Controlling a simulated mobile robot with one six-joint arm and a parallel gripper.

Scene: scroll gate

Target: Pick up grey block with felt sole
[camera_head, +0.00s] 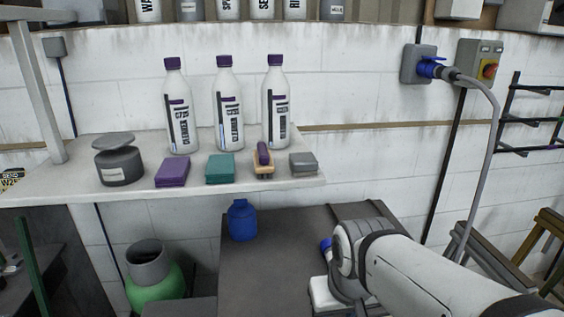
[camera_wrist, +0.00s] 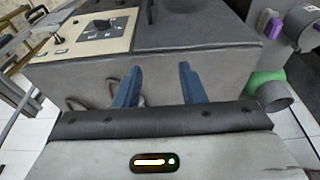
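The grey block (camera_head: 303,162) sits at the right end of the white shelf (camera_head: 120,187) in the head view, right of a brush with a purple handle (camera_head: 264,155). Its darker underside may be the felt sole; it is too small to be sure. It cannot be made out in the wrist view. My gripper shows in the wrist view (camera_wrist: 158,85) with two blue fingers apart and nothing between them. In the head view my arm is at the lower right, below the shelf and apart from the block; the fingers are mostly hidden there.
A purple block (camera_head: 172,172) and a teal block (camera_head: 220,168) share the shelf with a grey round tin (camera_head: 118,162). Several white bottles (camera_head: 228,110) stand behind. A dark-topped machine (camera_head: 285,270) with a blue bottle (camera_head: 242,220) is below. A cable hangs at right.

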